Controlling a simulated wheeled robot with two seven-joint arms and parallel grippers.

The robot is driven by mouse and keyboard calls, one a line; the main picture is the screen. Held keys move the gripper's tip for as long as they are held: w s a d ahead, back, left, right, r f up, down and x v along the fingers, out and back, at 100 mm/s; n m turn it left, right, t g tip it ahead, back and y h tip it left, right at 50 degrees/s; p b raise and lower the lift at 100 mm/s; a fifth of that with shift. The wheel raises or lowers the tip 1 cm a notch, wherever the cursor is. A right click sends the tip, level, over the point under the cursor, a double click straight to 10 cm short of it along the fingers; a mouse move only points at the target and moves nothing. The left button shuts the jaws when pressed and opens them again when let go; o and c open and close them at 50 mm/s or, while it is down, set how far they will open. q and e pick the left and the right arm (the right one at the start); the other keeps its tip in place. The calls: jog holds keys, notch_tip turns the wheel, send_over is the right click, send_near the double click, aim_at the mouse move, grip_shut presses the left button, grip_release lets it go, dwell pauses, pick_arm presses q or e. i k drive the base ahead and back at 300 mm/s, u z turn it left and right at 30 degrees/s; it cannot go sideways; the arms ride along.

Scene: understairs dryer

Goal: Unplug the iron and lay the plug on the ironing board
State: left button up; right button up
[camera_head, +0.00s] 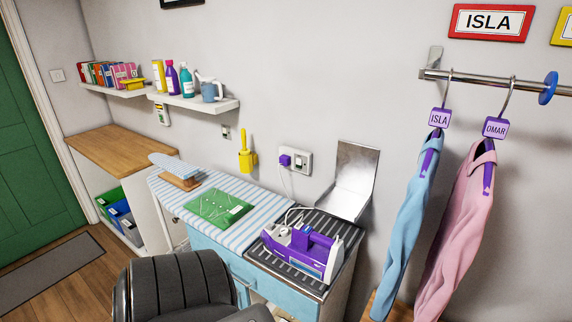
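The purple plug (285,160) sits in the left side of a double wall socket (302,160). A pale cord (289,188) hangs from it toward the iron. The purple and white iron (306,251) rests on a dark ribbed surface (343,232) at the right end of the ironing board. The blue-and-white striped ironing board (238,237) runs from centre to left, below the socket. Neither of my grippers shows in this view.
A metal plate (352,180) stands behind the iron. A blue shirt (408,220) and a pink shirt (462,225) hang at right.

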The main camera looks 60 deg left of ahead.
aim_at(284, 159)
jog(key=k, duration=0.5)
jog(key=u, duration=0.75)
jog(key=i, duration=0.55)
jog(key=u, duration=0.1)
